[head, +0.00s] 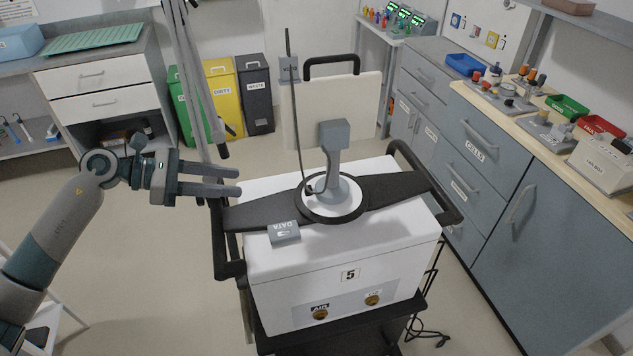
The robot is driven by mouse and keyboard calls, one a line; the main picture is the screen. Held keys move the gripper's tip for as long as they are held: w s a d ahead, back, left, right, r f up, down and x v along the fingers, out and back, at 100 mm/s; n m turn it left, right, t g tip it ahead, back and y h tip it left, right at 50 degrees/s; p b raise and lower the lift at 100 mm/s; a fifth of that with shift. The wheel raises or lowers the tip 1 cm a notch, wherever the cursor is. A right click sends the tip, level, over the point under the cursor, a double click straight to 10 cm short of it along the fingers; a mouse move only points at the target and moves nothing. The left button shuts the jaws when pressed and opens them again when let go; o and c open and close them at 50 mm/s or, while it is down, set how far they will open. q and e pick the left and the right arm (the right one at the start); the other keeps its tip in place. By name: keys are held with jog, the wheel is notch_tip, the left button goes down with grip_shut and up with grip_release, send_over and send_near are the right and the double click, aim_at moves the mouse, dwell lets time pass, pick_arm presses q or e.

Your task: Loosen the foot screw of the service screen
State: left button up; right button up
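The service screen (359,103) stands upright on top of the white unit, its plain cream back towards me and a black handle on top. A grey neck (333,150) joins it to a round white foot (345,205) with a black ring. A small dark knob (311,189) at the left of the foot looks like the foot screw; its detail is too small to tell. My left gripper (239,181) is left of the foot, pointing right, with its two fingers apart and nothing between them. It is clear of the knob. My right gripper is not in view.
The white unit (345,258), marked 5, has black side handles and sits on a dark cart. Cabinets with a cluttered worktop (463,92) line the right; bins (255,95) stand behind.

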pick_arm(q)
jog(key=p, duration=0.7)
send_near(305, 190)
jog(key=x, duration=0.7)
jog(key=shift+w+d+f, duration=0.1)
jog(key=shift+w, duration=0.15)
jog(key=shift+w+d+f+p, duration=0.15)
jog(key=shift+d+f+p, duration=0.2)
jog(key=shift+d, duration=0.1)
grip_shut()
